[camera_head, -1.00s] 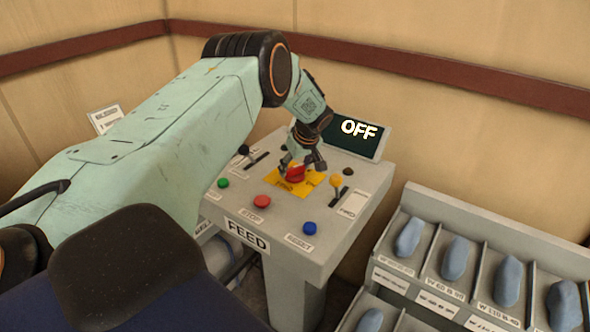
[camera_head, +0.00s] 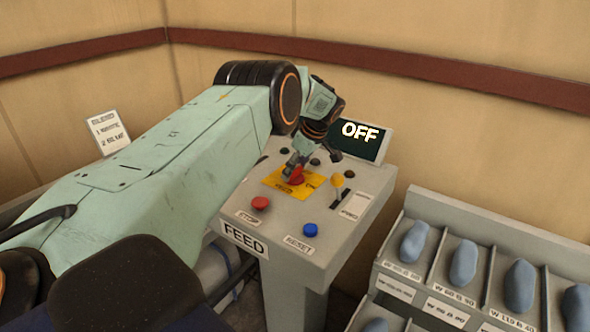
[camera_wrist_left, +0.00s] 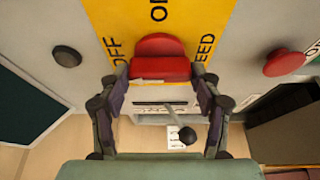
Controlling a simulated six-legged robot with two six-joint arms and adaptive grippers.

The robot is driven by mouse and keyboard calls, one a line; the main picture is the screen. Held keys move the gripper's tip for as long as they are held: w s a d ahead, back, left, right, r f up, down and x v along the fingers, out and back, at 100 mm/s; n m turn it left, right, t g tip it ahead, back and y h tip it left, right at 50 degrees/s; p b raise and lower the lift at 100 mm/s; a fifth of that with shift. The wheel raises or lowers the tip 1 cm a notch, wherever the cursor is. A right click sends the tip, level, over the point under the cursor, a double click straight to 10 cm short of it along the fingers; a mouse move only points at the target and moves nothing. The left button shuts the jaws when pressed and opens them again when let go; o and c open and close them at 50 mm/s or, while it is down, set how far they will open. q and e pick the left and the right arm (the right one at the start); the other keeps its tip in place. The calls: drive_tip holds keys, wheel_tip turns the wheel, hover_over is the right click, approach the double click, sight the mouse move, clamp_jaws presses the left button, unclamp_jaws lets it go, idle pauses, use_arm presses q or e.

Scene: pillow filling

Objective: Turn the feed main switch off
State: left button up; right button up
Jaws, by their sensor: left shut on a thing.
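The feed main switch is a red knob (camera_head: 297,178) on a yellow plate (camera_head: 313,181) on top of the grey feed console. My left gripper (camera_head: 293,165) reaches down onto it. In the left wrist view the red knob (camera_wrist_left: 160,58) sits between the two fingertips of my left gripper (camera_wrist_left: 160,79), which is shut on it. The letters "OFF" show on the yellow plate to the knob's left, "ON" above it and "FEED" to its right. The display (camera_head: 357,137) behind the console reads "OFF". My right gripper is not in view.
A rack (camera_head: 437,250) with several blue-grey bundles stands at the right. My left arm covers the console's left part.

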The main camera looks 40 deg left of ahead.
use_arm(q)
drive_tip(key=shift+d, duration=0.15)
drive_tip(key=o, duration=1.2)
drive_tip(key=shift+c, duration=0.2)
drive_tip(key=v, duration=1.2)
drive_tip(key=shift+f, duration=0.1)
